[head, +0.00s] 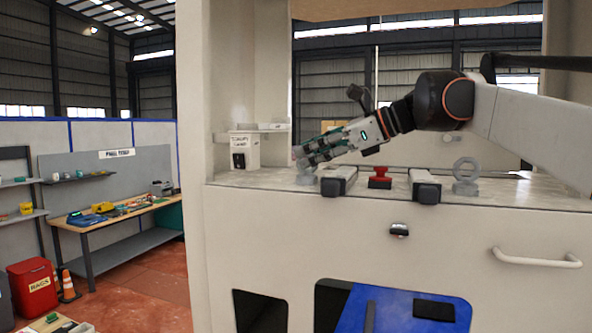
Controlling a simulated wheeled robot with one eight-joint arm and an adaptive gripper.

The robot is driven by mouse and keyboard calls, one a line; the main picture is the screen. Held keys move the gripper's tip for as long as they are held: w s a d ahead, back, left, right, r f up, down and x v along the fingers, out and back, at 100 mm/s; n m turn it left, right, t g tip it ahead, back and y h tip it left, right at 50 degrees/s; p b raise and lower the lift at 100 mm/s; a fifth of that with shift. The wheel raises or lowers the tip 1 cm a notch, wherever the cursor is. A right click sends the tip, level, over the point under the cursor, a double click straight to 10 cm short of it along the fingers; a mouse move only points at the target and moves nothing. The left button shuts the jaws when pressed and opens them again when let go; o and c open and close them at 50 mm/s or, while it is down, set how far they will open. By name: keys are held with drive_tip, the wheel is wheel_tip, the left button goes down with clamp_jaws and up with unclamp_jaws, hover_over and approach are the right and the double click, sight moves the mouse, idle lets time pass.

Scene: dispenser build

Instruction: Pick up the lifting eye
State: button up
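A grey ring-shaped piece on a small foot, which looks like a lifting eye (466,170), stands upright on the pale counter at the right. A second small grey piece (305,178) sits on the counter at the left, partly hidden by my gripper; its full shape cannot be made out. My gripper (302,159) reaches in from the right and points left and down. Its fingertips are at the top of this left grey piece, overlapping it in the picture. Whether the fingers are open or closed on it is too small to tell.
Two grey blocks with dark ends (338,180) (425,187) and a red piece (379,178) stand along the counter (270,182). A small white box (244,150) stands behind at the left.

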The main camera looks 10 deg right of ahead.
drive_tip(key=x, duration=0.3)
drive_tip(key=p+x, duration=0.1)
drive_tip(key=x, duration=0.1)
drive_tip(key=shift+s+a, duration=0.25)
drive_tip(key=shift+s, duration=0.15)
drive_tip(key=shift+w+a+f, duration=0.25)
drive_tip(key=shift+w+a, duration=0.05)
drive_tip(key=shift+w, duration=0.05)
drive_tip(key=shift+s+d, duration=0.1)
drive_tip(key=shift+c, duration=0.9)
clamp_jaws()
drive_tip(key=shift+s, duration=0.1)
